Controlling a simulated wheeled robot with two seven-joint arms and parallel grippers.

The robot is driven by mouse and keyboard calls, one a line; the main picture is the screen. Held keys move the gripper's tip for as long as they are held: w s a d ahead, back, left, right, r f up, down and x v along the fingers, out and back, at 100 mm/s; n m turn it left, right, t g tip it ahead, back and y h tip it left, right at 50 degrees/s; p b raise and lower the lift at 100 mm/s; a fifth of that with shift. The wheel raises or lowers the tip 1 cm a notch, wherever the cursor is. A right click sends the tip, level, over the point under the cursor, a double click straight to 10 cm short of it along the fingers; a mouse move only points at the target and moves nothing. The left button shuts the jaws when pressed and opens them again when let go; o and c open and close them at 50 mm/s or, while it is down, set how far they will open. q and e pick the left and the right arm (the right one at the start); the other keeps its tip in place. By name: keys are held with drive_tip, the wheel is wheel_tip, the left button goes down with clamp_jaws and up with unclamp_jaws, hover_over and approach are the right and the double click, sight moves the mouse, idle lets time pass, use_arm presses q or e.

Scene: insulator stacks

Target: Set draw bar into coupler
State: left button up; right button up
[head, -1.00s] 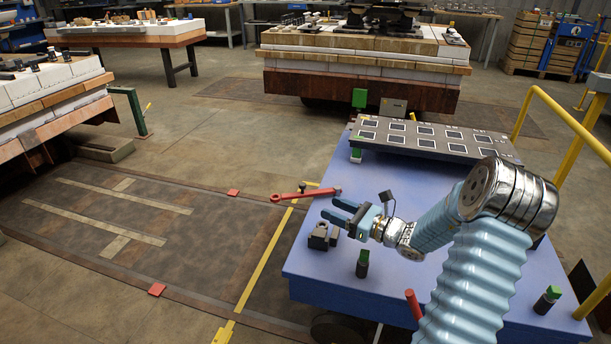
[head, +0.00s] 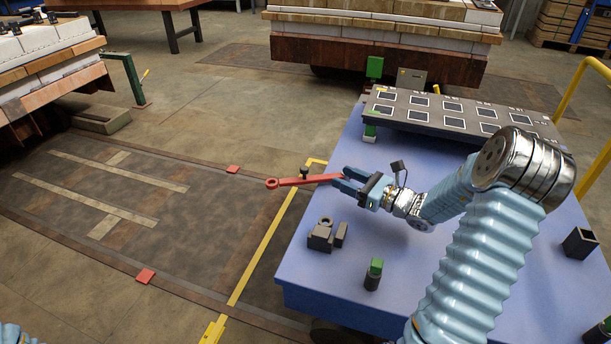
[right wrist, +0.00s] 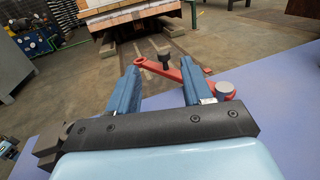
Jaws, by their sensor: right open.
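The red draw bar (head: 300,181) has a ring at its left end and sticks out past the left edge of the blue table top. A dark upright knob stands on it; the bar also shows in the right wrist view (right wrist: 182,72). My right gripper (head: 340,180) is open at the bar's right end. In the right wrist view its blue fingers (right wrist: 165,78) are apart, with part of the bar showing between and beyond them; contact is unclear. A dark grey block with a ring on top (head: 321,236), probably the coupler, sits nearer the table's front left corner.
A small green-topped dark post (head: 374,274) stands right of the block. A dark panel with square outlines (head: 455,112) lies at the table's back. A dark open box (head: 579,243) is at the right. Yellow rails (head: 590,120) border the right side.

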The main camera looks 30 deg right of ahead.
sight(304, 167)
wheel_tip(304, 167, down, 4)
drive_tip(key=shift+r+b, duration=0.15)
drive_tip(key=shift+b, duration=1.1)
drive_tip(key=shift+w, duration=0.2)
drive_tip(key=x, duration=1.3)
drive_tip(key=shift+w+a, duration=0.1)
drive_tip(key=shift+w, duration=0.2)
use_arm(q)
drive_tip(key=f, duration=0.3)
drive_tip(key=shift+w+a+f, duration=0.2)
drive_tip(key=shift+a+f, duration=0.2)
use_arm(e)
clamp_jaws()
